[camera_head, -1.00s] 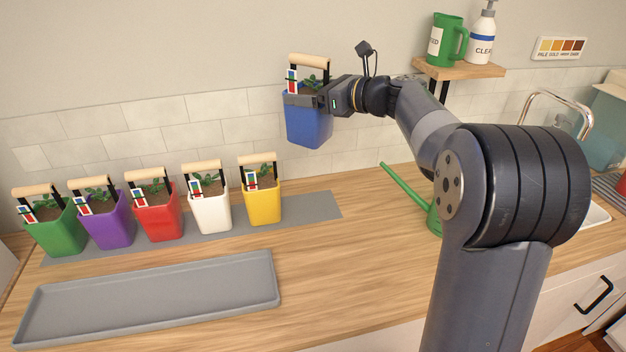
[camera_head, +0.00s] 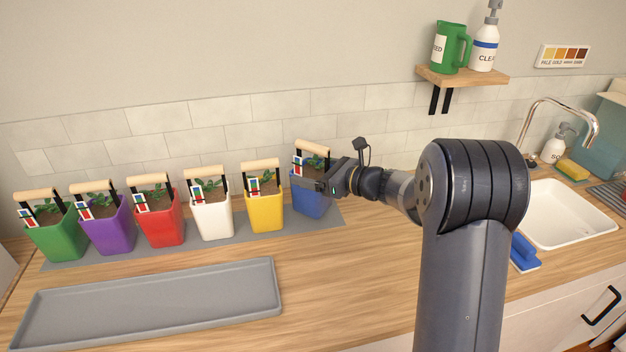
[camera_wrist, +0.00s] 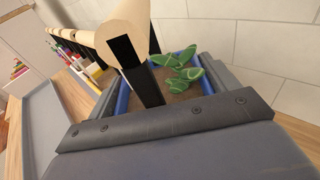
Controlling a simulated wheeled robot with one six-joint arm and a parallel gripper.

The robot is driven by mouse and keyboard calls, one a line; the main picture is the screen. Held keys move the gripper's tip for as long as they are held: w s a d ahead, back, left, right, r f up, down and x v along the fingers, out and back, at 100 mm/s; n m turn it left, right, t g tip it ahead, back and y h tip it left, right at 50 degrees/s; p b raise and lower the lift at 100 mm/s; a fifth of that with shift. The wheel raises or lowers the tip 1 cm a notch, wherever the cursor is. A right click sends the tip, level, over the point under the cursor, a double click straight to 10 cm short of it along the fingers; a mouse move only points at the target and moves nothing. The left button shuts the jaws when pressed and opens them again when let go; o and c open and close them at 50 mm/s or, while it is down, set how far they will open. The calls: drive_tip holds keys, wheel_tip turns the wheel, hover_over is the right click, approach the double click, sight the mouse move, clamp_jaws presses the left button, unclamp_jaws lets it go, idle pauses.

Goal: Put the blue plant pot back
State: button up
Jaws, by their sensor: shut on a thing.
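The blue plant pot (camera_head: 309,200) is at the right end of the row of pots, over the right end of the grey mat (camera_head: 333,214). It looks upright and at about the height of the other pots; whether its base touches the mat is hard to tell. My gripper (camera_head: 318,184) is shut on it from the right. In the wrist view the blue pot's rim (camera_wrist: 122,98), its soil, green plant and wooden handle show close up between my fingers.
Yellow (camera_head: 263,210), white (camera_head: 211,216), red (camera_head: 160,224), purple (camera_head: 108,230) and green (camera_head: 58,236) pots stand in a row to the left. An empty grey tray (camera_head: 150,302) lies in front. A sink (camera_head: 560,215) and a wall shelf (camera_head: 462,76) are at right.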

drive_tip(key=shift+f, duration=1.15)
drive_tip(key=shift+f, duration=0.2)
drive_tip(key=o, duration=1.4)
drive_tip(key=shift+r, duration=0.25)
drive_tip(key=b+v, duration=0.1)
drive_tip(key=v, duration=1.1)
drive_tip(key=shift+f+b, duration=0.15)
drive_tip(key=shift+b, duration=0.15)
